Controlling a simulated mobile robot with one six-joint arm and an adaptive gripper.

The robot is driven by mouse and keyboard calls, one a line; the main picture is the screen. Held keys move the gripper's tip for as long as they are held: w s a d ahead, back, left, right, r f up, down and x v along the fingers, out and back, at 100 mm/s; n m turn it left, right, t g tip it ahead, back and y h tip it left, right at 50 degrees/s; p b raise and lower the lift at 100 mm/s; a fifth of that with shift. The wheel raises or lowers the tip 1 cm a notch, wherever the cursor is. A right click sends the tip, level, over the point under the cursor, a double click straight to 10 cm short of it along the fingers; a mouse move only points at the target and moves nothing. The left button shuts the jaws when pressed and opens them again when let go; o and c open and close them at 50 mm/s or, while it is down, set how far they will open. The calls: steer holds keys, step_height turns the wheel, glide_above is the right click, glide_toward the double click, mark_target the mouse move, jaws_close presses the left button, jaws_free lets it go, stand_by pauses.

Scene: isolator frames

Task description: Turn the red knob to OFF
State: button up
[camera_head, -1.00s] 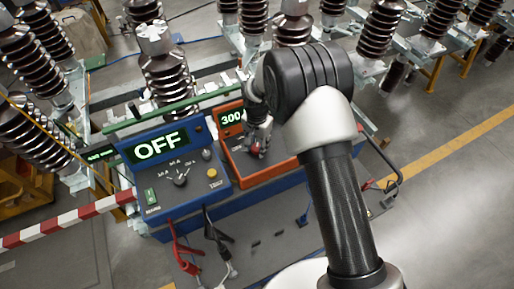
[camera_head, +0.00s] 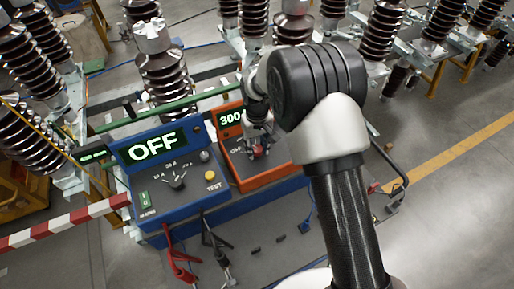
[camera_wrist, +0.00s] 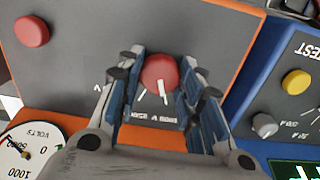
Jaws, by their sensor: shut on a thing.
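The red knob (camera_wrist: 160,72) sits on the grey face of the orange box, between the two fingers of my gripper (camera_wrist: 158,88) in the wrist view. The fingers are shut on it from both sides. White marks show on and below the knob; part of the lettering is hidden by my gripper. In the head view my gripper (camera_head: 258,140) reaches down to the orange box (camera_head: 262,180), whose display reads 300, and the knob is a small red spot at its tip.
A blue box (camera_head: 180,210) with a display reading OFF stands left of the orange box. A second red button (camera_wrist: 32,31) and a volts dial (camera_wrist: 30,150) are on the orange box. Ribbed insulators (camera_head: 165,75) stand behind.

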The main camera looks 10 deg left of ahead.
mark_target(257, 148)
steer(key=n, duration=0.4)
steer(key=shift+n+b, duration=0.3)
steer(key=shift+b, duration=0.1)
steer(key=shift+n, duration=1.9)
steer(key=o, duration=1.1)
steer(key=shift+c, duration=0.2)
step_height(257, 148, up, 12)
steer(key=shift+b, duration=0.3)
